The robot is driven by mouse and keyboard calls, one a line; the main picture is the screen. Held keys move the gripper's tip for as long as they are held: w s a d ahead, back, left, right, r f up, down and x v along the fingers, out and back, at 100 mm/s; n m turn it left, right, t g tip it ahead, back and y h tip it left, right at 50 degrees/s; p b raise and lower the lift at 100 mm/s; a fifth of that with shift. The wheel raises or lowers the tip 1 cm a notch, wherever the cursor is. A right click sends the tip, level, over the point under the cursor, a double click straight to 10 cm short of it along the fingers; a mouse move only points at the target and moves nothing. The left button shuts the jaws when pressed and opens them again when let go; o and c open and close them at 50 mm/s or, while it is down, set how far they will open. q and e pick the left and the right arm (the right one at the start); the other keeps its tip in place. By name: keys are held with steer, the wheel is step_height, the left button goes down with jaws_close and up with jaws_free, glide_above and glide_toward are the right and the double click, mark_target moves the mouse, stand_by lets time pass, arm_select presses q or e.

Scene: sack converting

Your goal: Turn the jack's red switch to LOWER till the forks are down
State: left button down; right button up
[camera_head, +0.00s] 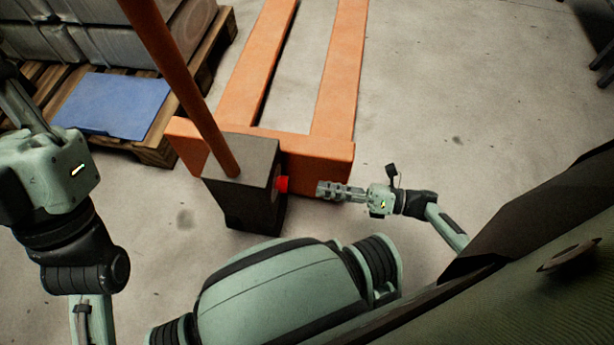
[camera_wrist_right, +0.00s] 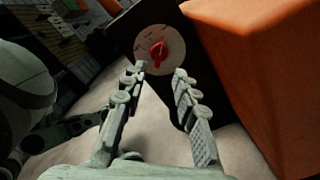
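The orange pallet jack (camera_head: 317,160) stands on the floor with its two forks pointing away. Its dark box (camera_head: 243,185) carries a red switch (camera_head: 282,184) on the right side. In the right wrist view the red switch (camera_wrist_right: 157,51) sits on a round pale dial plate (camera_wrist_right: 150,42); its lettering is too small to read. My right gripper (camera_head: 322,190) is just right of the switch, pointing at it. In the wrist view its fingers (camera_wrist_right: 160,72) are apart and empty, short of the switch.
A wooden pallet (camera_head: 157,150) with grey sacks (camera_head: 100,40) and a blue sheet (camera_head: 113,106) stands at the upper left. The jack's orange handle (camera_head: 180,80) rises from the box. A dark green surface (camera_head: 550,250) fills the lower right.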

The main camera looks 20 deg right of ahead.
steer(key=shift+v, duration=1.6)
steer(key=shift+s, duration=0.1)
